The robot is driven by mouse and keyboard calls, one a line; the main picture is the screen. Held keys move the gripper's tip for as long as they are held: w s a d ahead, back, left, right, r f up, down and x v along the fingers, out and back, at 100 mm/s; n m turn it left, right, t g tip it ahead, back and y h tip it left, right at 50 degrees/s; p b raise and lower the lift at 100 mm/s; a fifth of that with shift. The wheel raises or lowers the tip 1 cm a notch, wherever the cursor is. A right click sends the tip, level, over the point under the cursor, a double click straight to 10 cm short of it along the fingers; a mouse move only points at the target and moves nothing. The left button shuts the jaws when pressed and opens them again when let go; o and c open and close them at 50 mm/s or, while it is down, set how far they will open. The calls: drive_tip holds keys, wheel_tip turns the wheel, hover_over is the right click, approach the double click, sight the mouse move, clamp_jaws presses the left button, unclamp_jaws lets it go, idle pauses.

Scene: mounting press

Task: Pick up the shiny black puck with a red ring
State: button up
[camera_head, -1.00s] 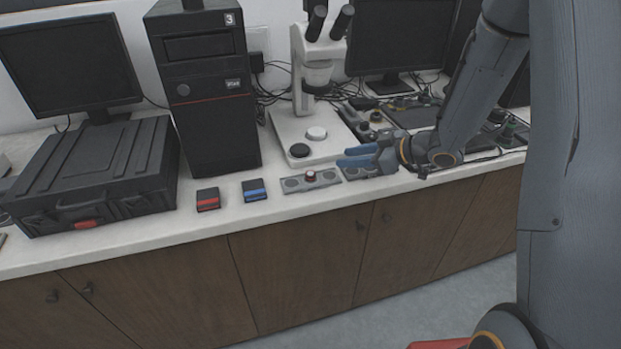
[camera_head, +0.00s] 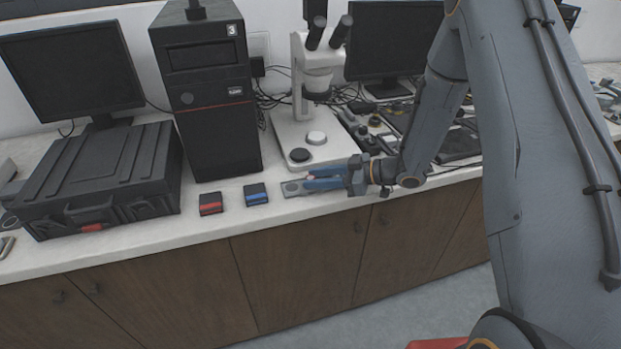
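My gripper (camera_head: 313,179) has its blue fingers low over the grey strip-shaped holder (camera_head: 292,188) at the front of the counter. The fingers point left and cover the spot where the puck with the red ring stood upright on the holder in the earlier view. The puck is now hidden, or nearly so, behind or between the fingers. I cannot tell whether they touch it or have shut on it. The left end of the holder shows bare beside the fingertips.
A red-and-black box (camera_head: 211,204) and a blue-and-black box (camera_head: 256,194) lie left of the holder. A microscope (camera_head: 312,130) stands close behind. A black computer tower (camera_head: 207,95) and a large black case (camera_head: 95,180) stand further left. The counter's front edge is close.

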drive_tip(key=c, duration=0.8)
clamp_jaws()
drive_tip(key=shift+r, duration=0.1)
